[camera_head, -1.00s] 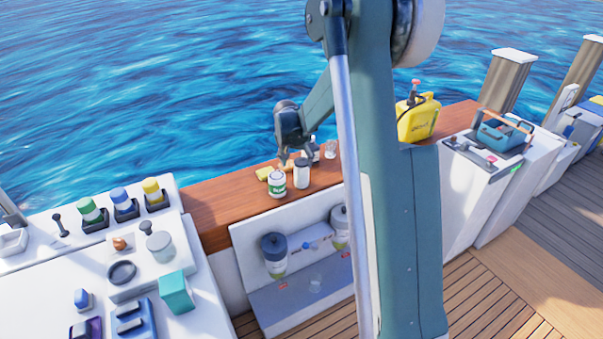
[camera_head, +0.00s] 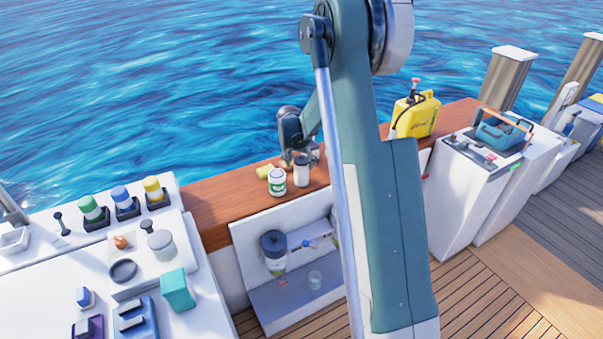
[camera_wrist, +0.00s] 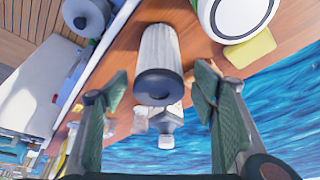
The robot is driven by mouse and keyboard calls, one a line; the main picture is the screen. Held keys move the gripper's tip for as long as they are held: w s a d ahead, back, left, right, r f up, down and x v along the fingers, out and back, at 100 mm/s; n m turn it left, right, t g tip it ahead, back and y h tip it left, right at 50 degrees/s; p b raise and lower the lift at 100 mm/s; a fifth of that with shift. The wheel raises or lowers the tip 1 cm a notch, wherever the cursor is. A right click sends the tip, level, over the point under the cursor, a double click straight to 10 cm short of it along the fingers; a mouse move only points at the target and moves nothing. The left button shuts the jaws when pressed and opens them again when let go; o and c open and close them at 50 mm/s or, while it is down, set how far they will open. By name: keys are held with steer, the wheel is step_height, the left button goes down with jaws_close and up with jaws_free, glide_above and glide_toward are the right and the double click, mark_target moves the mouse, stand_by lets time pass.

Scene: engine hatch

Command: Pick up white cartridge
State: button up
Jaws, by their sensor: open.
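The white cartridge, a pale ribbed cylinder with a dark end cap, stands on the wooden ledge in the head view (camera_head: 302,172). In the wrist view the cartridge (camera_wrist: 159,60) lies ahead, between the lines of the two fingers. My gripper (camera_wrist: 165,100) is open, with one finger on each side and visible space between the fingers and the cartridge. In the head view my gripper (camera_head: 296,158) is just behind and above the cartridge, partly hidden by it and by my arm.
A white jar with a green label (camera_head: 277,182) stands close left of the cartridge. A yellow sponge (camera_head: 264,171) lies behind the jar. Small bottles (camera_wrist: 165,125) stand beyond the cartridge. The wooden ledge (camera_head: 215,212) is clear to the left, with water behind it.

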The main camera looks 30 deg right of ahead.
steer(key=shift+x, duration=1.05)
steer(key=shift+b+x, duration=0.7)
steer(key=shift+x, duration=1.85)
steer(key=shift+c, duration=0.5)
steer(key=c, duration=0.9)
